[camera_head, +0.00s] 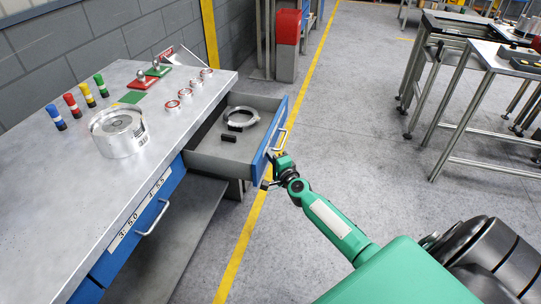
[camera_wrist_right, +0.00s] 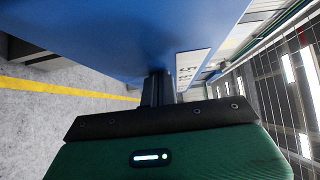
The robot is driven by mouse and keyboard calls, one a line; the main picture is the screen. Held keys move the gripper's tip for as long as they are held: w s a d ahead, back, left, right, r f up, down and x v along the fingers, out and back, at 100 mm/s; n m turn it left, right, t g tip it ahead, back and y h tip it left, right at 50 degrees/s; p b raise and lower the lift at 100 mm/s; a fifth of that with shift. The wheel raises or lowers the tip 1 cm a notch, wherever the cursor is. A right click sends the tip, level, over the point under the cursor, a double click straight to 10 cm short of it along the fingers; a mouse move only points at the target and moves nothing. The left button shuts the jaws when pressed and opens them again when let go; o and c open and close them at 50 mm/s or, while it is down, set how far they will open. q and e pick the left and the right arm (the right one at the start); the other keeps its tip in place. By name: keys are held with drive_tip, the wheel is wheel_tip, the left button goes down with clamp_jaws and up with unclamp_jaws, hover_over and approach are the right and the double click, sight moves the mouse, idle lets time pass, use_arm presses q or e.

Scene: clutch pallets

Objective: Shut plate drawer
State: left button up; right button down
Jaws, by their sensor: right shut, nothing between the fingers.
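The plate drawer (camera_head: 215,158) is pulled out from the grey workbench, its blue front (camera_head: 280,113) facing right with a metal handle (camera_head: 283,138). A metal ring (camera_head: 229,119) and small black blocks (camera_head: 229,138) lie inside. My right gripper (camera_head: 270,170) is at the near end of the drawer front, below the handle in the picture. In the right wrist view its fingers (camera_wrist_right: 158,88) are together and empty, right up against the blue front (camera_wrist_right: 130,35); I cannot tell if they touch it. My left gripper is not in view.
The workbench (camera_head: 75,185) carries a metal cylinder (camera_head: 120,140), coloured bottles (camera_head: 73,105) and several small ringed parts (camera_head: 185,92). A second blue drawer (camera_head: 135,225) below is shut. Floor is clear right of the drawer; metal tables (camera_head: 480,60) stand further right.

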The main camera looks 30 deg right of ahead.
sight(203, 149)
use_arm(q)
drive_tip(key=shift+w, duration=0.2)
